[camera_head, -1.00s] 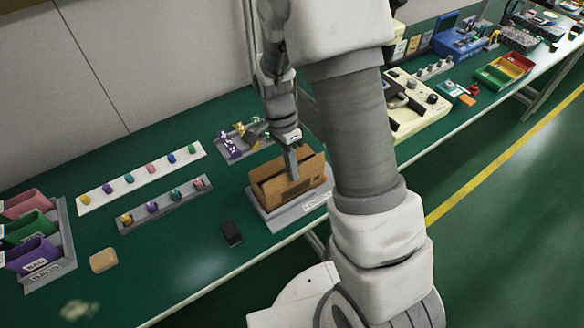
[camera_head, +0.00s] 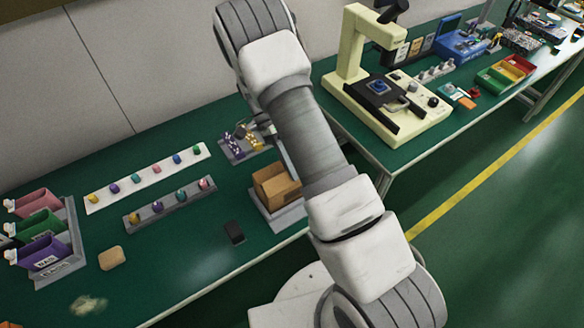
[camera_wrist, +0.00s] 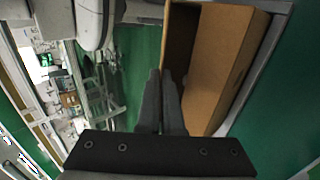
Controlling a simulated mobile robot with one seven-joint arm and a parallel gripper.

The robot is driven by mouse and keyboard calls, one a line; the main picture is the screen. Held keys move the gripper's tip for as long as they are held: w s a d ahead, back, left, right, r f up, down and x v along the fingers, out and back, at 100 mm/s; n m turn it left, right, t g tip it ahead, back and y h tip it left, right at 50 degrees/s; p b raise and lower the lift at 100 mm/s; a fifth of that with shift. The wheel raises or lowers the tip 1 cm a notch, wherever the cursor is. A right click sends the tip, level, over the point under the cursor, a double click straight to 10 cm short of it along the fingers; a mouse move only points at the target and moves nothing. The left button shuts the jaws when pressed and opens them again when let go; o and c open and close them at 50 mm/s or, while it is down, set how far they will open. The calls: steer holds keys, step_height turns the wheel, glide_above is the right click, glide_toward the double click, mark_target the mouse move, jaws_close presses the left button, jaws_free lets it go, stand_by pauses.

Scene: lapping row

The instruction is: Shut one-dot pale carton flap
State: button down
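A tan-brown carton (camera_head: 283,190) sits on a grey stand (camera_head: 293,217) near the table's front edge, partly hidden by my arm in the head view. In the wrist view the carton (camera_wrist: 222,65) fills the upper right, with a broad tan panel and a darker strip on its left. No dot shows on it, and I cannot tell clearly how its flaps stand. My gripper (camera_wrist: 162,75) shows in the wrist view, its two fingers close together with nothing visible between them. Its tips appear beside the carton's left edge; contact is unclear. The arm hides it in the head view.
A small black block (camera_head: 234,232) lies left of the carton. A grey strip (camera_head: 170,205) and a white strip (camera_head: 150,178) hold coloured pieces. A tray of purple and yellow pieces (camera_head: 245,143) stands behind. A cream machine (camera_head: 390,110) stands to the right.

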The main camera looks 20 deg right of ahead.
steer(key=shift+w+f+g+h+b, duration=0.15)
steer(key=shift+f+g+b, duration=0.15)
steer(key=shift+g, duration=0.25)
steer(key=shift+w+f+g+h+b, duration=0.1)
steer(key=shift+f+g+h+b, duration=0.05)
steer(key=shift+g+b, duration=0.35)
steer(key=shift+a+g, duration=0.1)
steer(key=shift+g, duration=0.15)
steer(key=c, duration=1.5)
jaws_free()
steer(key=shift+c, duration=0.2)
steer(key=o, duration=0.5)
steer(key=shift+r, duration=0.1)
